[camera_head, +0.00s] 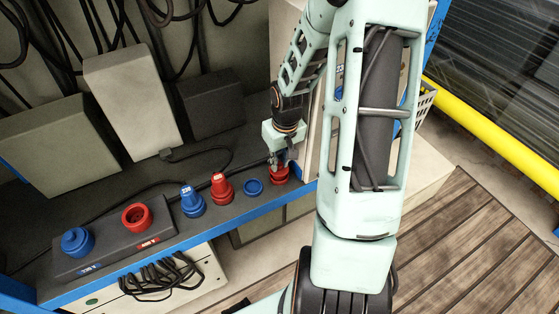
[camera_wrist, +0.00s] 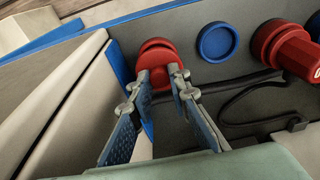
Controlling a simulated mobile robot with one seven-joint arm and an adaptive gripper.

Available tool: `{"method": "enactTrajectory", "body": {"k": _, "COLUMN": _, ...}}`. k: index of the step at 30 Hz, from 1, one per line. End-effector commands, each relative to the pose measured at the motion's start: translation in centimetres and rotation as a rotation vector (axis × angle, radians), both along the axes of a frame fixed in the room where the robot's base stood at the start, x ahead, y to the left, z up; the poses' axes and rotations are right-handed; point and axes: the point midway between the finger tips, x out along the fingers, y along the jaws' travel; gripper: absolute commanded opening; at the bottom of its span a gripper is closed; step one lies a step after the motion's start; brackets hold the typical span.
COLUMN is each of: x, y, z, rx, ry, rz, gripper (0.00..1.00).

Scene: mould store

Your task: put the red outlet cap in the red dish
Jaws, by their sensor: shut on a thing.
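My gripper (camera_head: 279,164) reaches down at the right end of the dark shelf. In the wrist view its two fingers (camera_wrist: 163,80) are closed on the red outlet cap (camera_wrist: 158,61). The red dish (camera_head: 281,181) is right at the cap, and its rim shows behind the cap in the wrist view (camera_wrist: 153,42). The two reds overlap, so I cannot tell whether the cap rests in the dish or is just above it. The red outlet (camera_head: 137,217) on the dark block at the left shows an open ring.
The blue dish (camera_head: 254,187) lies left of the red dish. A red plug (camera_head: 220,189) and a blue plug (camera_head: 192,201) stand further left. A blue-capped outlet (camera_head: 77,242) is on the block (camera_head: 105,252). A pale panel rises close beside my gripper. A black cable crosses the shelf behind.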

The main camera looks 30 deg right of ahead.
Motion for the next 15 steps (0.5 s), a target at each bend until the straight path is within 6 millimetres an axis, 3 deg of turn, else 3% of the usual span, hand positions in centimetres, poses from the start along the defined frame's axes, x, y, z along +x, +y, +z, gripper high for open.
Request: {"method": "enactTrajectory", "body": {"k": 15, "x": 0.0, "y": 0.01, "z": -0.35, "rx": 0.0, "ry": 0.0, "rz": 0.0, "gripper": 0.0}}
